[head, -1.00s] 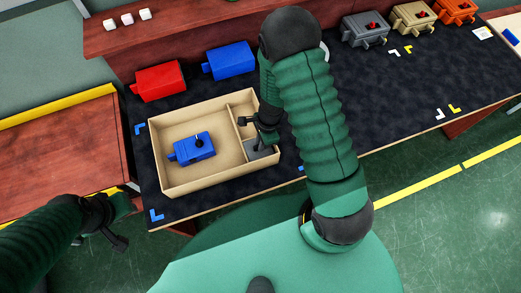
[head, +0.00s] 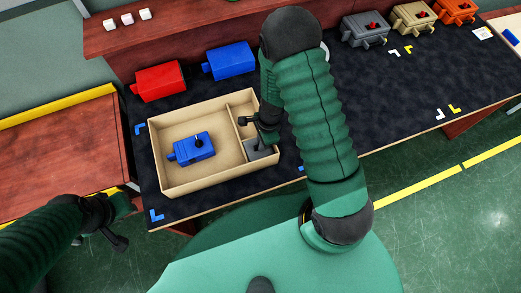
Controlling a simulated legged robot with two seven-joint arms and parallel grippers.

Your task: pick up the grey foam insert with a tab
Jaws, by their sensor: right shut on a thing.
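The grey foam insert (head: 260,150) lies in the front right compartment of a cardboard box (head: 216,182). Its tab is hidden at my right gripper. My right gripper (head: 256,139) reaches down into that compartment and is shut on the insert at its top. The insert still appears low in the box; I cannot tell whether it touches the floor. My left gripper (head: 118,222) hangs at the lower left, away from the box, in front of the table; its fingers are too small to judge.
A blue part (head: 193,148) sits in the box's large left compartment. Red (head: 158,81) and blue (head: 231,61) housings stand behind the box. Grey (head: 364,29), tan (head: 413,17) and orange (head: 457,11) units stand at the back right. The dark mat (head: 400,100) is clear on the right.

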